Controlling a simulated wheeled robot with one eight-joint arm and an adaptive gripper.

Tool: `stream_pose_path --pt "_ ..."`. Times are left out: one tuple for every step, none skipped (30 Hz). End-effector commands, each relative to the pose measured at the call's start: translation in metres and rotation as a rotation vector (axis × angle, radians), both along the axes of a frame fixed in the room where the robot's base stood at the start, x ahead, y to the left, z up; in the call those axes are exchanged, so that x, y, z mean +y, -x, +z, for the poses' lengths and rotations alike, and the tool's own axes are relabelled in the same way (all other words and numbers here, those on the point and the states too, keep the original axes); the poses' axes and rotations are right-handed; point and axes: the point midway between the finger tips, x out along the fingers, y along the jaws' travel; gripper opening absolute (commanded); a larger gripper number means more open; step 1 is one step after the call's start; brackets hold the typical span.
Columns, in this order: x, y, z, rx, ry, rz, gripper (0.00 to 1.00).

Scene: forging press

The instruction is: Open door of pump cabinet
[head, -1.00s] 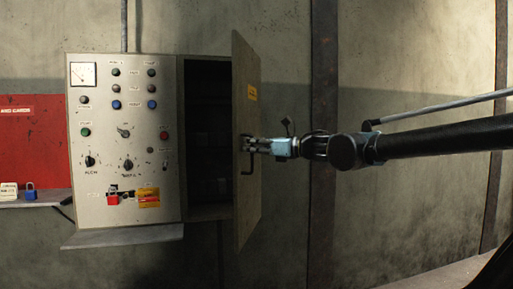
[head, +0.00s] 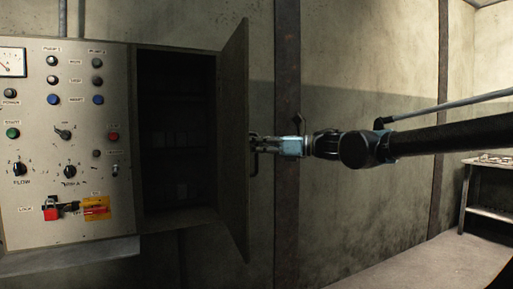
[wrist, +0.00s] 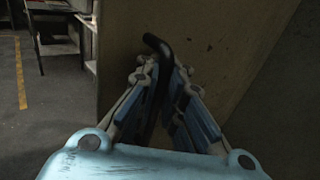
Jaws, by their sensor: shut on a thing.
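The pump cabinet (head: 70,140) has a grey front panel with gauges, buttons and knobs. Its door (head: 234,130) is hinged at the right of a dark compartment (head: 175,130) and stands swung well out, nearly edge-on in the head view. The door's face also fills much of the wrist view (wrist: 230,50). My gripper (head: 255,142) is at the door's outer side, shut on the dark door handle (head: 254,165). In the wrist view the handle (wrist: 155,45) rises between the two fingers (wrist: 160,85). The fingers partly hide the handle's lower part.
A red padlock (head: 50,214) and a yellow-orange tag (head: 96,208) are on the panel's lower part. A shelf (head: 70,258) juts out below it. A metal table (head: 490,200) stands at the far right. The floor (head: 420,250) before it looks clear.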

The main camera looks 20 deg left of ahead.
Motion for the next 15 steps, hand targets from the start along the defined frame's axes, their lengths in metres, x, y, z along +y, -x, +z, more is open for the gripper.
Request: stream_pose_path --pt "-0.0008 0.0030 -0.0010 0.001 0.000 0.008 0.00" --pt "-0.0007 0.0032 -0.0011 0.001 0.000 0.010 0.00" --pt "-0.0007 0.0034 -0.0012 0.001 0.000 0.011 0.00" --pt "-0.0007 0.0036 -0.0012 0.001 0.000 0.012 0.00" --pt "-0.0008 0.0037 -0.0013 0.001 0.000 0.012 0.00" --pt "-0.0008 0.0038 -0.0014 0.001 0.000 0.013 0.00" --pt "-0.0008 0.0039 -0.0015 0.001 0.000 0.013 0.00" --pt "-0.0008 0.0040 -0.0015 0.001 0.000 0.013 0.00" --pt "-0.0007 0.0041 -0.0016 0.001 0.000 0.013 0.00" --pt "-0.0006 0.0044 -0.0017 0.001 0.000 0.013 0.00" --pt "-0.0006 0.0045 -0.0017 0.001 0.000 0.014 0.00" --pt "-0.0006 0.0047 -0.0018 0.001 0.001 0.014 0.00" --pt "-0.0005 0.0049 -0.0019 0.000 0.001 0.014 0.00" --pt "-0.0004 0.0050 -0.0019 0.000 0.001 0.014 0.00" --pt "-0.0003 0.0052 -0.0020 0.000 0.001 0.015 0.13"
